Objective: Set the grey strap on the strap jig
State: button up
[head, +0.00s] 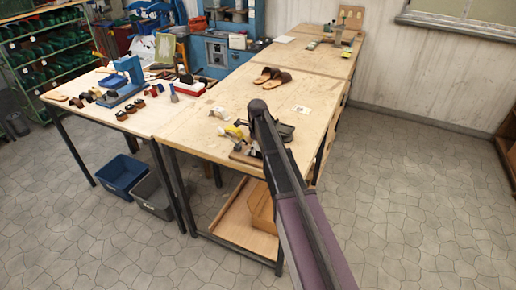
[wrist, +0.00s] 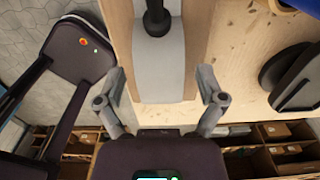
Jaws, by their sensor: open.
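In the wrist view a grey strap (wrist: 159,75) lies flat along a wooden board (wrist: 192,40), which looks like the strap jig. A black rod with a wide foot (wrist: 156,20) stands on the grey piece near the top of the view. My gripper (wrist: 162,84) is open, with one finger on each side of the strap and board. Nothing is held between the fingers. I cannot tell whether they touch the board. In the head view my arm covers most of the jig, and its wooden base (head: 243,158) shows at the near table edge.
A dark object (wrist: 290,75) lies to the right in the wrist view. In the head view, a yellow-handled item (head: 234,131) is close by, and brown sandals (head: 271,77) lie farther back. The bench (head: 190,125) has bare wood around them. Bins (head: 122,174) stand below at left.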

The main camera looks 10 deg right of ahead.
aim_at(257, 147)
jog(key=shift+r, duration=0.2)
notch_tip(257, 147, up, 12)
jog(key=p, duration=1.2)
dwell(0.8)
jog(key=s+n, duration=2.5)
jog(key=s, duration=0.4)
jog(key=shift+d, duration=0.25)
